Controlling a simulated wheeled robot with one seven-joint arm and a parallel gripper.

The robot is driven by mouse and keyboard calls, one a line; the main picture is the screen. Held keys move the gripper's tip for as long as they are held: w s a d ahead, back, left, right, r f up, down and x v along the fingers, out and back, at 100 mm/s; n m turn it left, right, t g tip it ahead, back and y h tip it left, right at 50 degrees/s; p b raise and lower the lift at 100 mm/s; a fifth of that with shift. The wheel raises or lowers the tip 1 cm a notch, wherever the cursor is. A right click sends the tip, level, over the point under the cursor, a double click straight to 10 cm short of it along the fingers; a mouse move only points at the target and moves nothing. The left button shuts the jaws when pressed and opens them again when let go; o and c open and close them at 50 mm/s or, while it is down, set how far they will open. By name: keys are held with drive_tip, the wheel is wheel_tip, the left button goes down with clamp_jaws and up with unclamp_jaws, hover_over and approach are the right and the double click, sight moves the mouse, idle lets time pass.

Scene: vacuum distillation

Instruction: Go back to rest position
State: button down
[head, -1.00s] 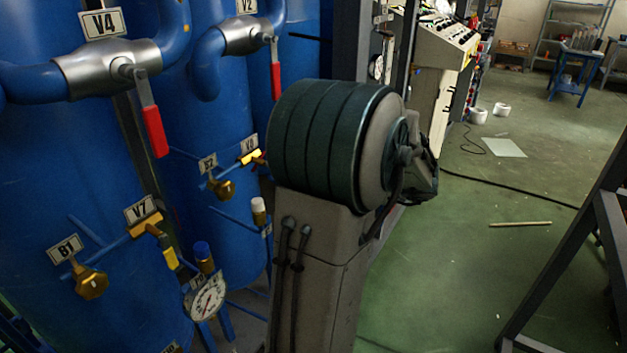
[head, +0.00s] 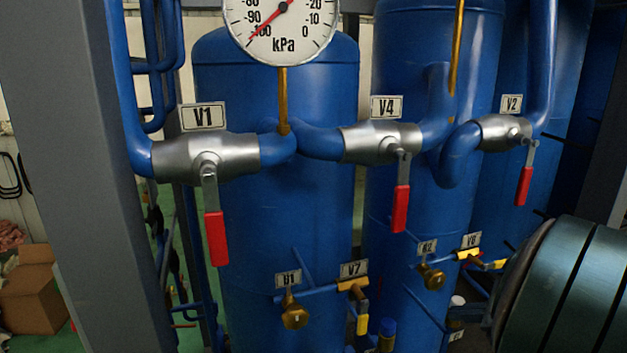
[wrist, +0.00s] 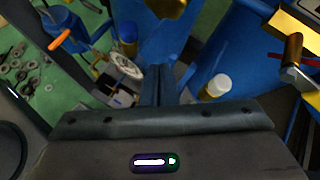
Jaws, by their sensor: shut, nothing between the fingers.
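My gripper (wrist: 160,85) shows in the wrist view, its two dark fingers together at the middle with nothing between them. Below the fingers are a blue-capped fitting (wrist: 127,38), a small gauge (wrist: 122,68) and a white-capped fitting (wrist: 216,86), all apart from it as far as I can tell. In the head view my gripper is out of sight; only a dark rounded part of my arm (head: 565,290) shows at the lower right.
Blue tanks (head: 277,210) carry valves V1 (head: 205,160), V4 (head: 385,143) and V2 (head: 503,130) with red handles hanging down. A kPa gauge (head: 283,20) is above. A grey post (head: 85,180) stands at left. A cardboard box (head: 30,290) lies on the floor behind.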

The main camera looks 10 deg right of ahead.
drive_tip(key=s+a+f+n+g+h, duration=0.1)
drive_tip(key=s+a+n+g+h, duration=0.2)
drive_tip(key=a+n, duration=0.8)
drive_tip(key=s+a+f+n+g+h, duration=0.2)
drive_tip(key=s+a+n+g, duration=0.1)
drive_tip(key=a+n, duration=0.9)
drive_tip(key=n, duration=0.3)
drive_tip(key=shift+s+f+n+g+h, duration=0.3)
drive_tip(key=shift+s+h, duration=0.1)
idle(5.0)
